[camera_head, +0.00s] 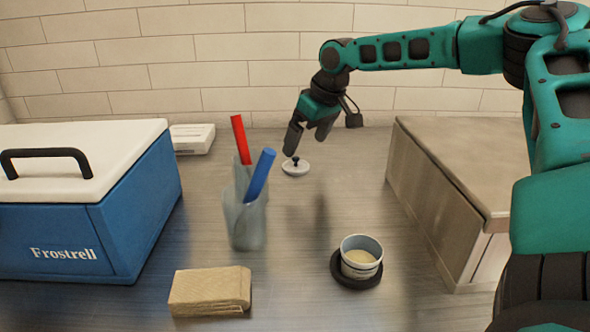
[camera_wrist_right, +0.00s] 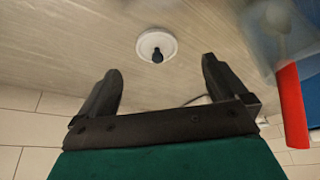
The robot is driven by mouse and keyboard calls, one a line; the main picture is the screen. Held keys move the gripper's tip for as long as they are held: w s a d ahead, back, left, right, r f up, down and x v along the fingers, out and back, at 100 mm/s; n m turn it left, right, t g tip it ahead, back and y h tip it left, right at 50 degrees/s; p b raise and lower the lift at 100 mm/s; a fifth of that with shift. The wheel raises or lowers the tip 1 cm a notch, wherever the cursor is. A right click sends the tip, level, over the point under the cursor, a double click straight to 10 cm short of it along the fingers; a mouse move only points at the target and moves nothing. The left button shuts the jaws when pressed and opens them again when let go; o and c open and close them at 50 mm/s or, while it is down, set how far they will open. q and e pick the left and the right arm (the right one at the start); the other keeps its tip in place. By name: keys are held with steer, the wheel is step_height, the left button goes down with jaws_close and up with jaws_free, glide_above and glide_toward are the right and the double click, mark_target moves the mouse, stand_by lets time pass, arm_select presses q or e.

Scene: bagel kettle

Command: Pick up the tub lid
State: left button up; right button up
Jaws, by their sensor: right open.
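The tub lid (camera_head: 295,169) is a small white disc with a dark knob, lying on the metal counter near the back wall. It also shows in the right wrist view (camera_wrist_right: 168,46), beyond the fingertips. My right gripper (camera_head: 309,140) is above the lid in the head view, pointing down. Its fingers are open and empty in the right wrist view (camera_wrist_right: 162,72), and the lid is apart from them. A small tub (camera_head: 361,243) with pale contents stands uncovered on a dark round base (camera_head: 340,272) at the front right. My left gripper is not in view.
A clear holder (camera_head: 244,222) with a red stick (camera_head: 240,139) and a blue stick (camera_head: 260,174) stands left of the lid. A blue cooler (camera_head: 140,215) is at left, a metal box (camera_head: 440,195) at right. A folded brown cloth (camera_head: 210,291) and white device (camera_head: 192,138) also lie there.

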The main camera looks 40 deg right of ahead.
mark_target(299, 166)
steer(key=x, duration=0.4)
steer(key=b+x, duration=0.1)
steer(key=x, duration=0.1)
steer(key=shift+w+d+f, duration=0.25)
steer(key=shift+w, duration=0.1)
steer(key=shift+c, duration=0.4)
steer(key=c, duration=1)
